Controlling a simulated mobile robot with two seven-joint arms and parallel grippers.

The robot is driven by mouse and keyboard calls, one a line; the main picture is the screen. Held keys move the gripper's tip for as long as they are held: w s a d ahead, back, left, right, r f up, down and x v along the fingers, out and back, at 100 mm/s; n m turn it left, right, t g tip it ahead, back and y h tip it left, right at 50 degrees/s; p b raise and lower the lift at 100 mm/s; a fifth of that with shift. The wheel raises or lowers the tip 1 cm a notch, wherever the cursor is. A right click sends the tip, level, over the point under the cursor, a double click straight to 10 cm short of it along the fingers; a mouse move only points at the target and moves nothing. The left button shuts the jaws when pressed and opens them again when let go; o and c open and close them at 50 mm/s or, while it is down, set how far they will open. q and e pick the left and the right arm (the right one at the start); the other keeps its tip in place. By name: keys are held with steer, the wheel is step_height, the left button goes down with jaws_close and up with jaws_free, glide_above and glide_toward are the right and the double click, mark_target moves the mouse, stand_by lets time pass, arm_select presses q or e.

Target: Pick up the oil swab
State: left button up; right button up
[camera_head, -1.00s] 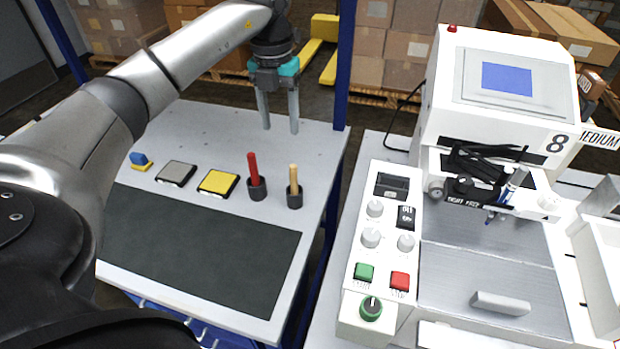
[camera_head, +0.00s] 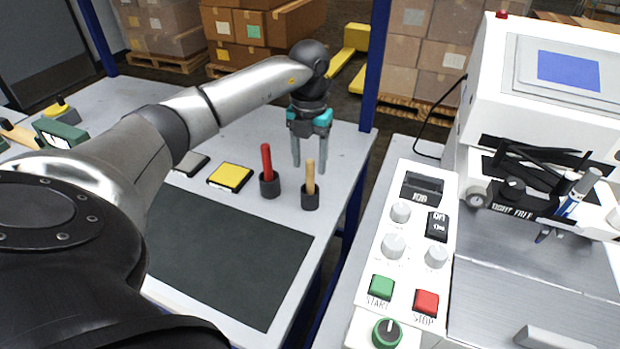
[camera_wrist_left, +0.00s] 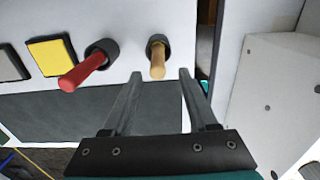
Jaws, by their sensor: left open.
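Two handled tools stand upright in dark round cups on the grey table. One has a red handle (camera_head: 267,160) and the other a tan wooden handle (camera_head: 310,178); I cannot tell from looks which is the oil swab. My left gripper (camera_head: 311,160) is open and empty, pointing down just behind the tan handle. In the left wrist view, the tan handle (camera_wrist_left: 157,62) shows between the open fingertips (camera_wrist_left: 160,74), and the red handle (camera_wrist_left: 83,73) is to the left. Whether the fingers touch the tan handle is unclear. My right gripper is not in view.
A yellow pad (camera_head: 230,176) and a grey pad (camera_head: 191,163) lie left of the cups. A dark mat (camera_head: 235,260) covers the table's front. A blue post (camera_head: 377,60) stands behind the table, and the white plotter (camera_head: 540,110) with its control panel (camera_head: 405,250) is at right.

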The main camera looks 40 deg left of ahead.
mark_target(310, 176)
arm_select(q)
steer(key=shift+f, duration=0.6)
steer(key=f, duration=0.1)
steer(key=f+b, duration=0.1)
steer(key=f, duration=0.1)
steer(key=shift+w+a+f, duration=0.25)
steer(key=shift+w+f, duration=0.1)
steer(key=shift+f, duration=0.5)
jaws_close()
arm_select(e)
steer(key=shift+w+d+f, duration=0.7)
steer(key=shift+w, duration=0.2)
